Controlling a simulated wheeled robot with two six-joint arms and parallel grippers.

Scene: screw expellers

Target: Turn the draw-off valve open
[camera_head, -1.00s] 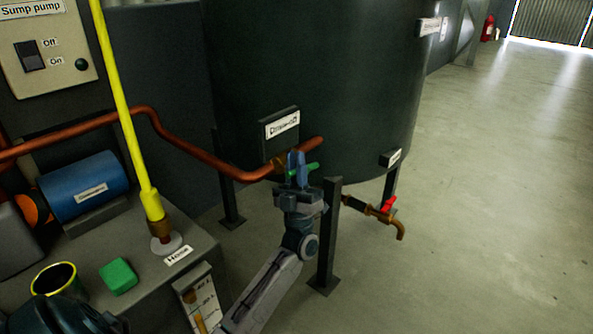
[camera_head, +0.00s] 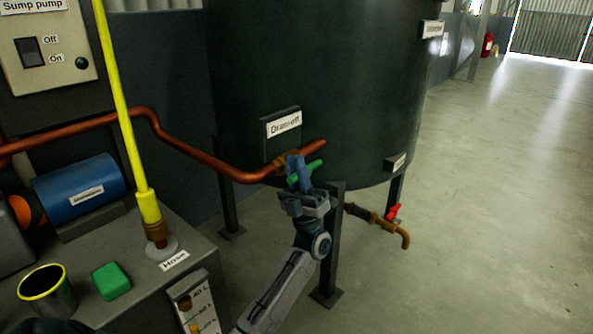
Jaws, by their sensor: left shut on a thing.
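The draw-off valve has a green handle (camera_head: 313,168) on the copper pipe (camera_head: 235,174), below the "Draw-off" label (camera_head: 284,123) on the dark tank. My left gripper (camera_head: 296,168) reaches up to it from below and is shut on the green handle. The handle's right end sticks out past the fingers and tilts up to the right. The fingers hide the middle of the handle and part of the valve body. My right gripper is not clearly in view.
A second tap with a red handle (camera_head: 394,211) sits low on the right, by a tank leg. A yellow hose (camera_head: 124,110) rises from the bench at left. A green block (camera_head: 111,281) and a dark cup (camera_head: 47,291) stand on the bench. The floor at right is clear.

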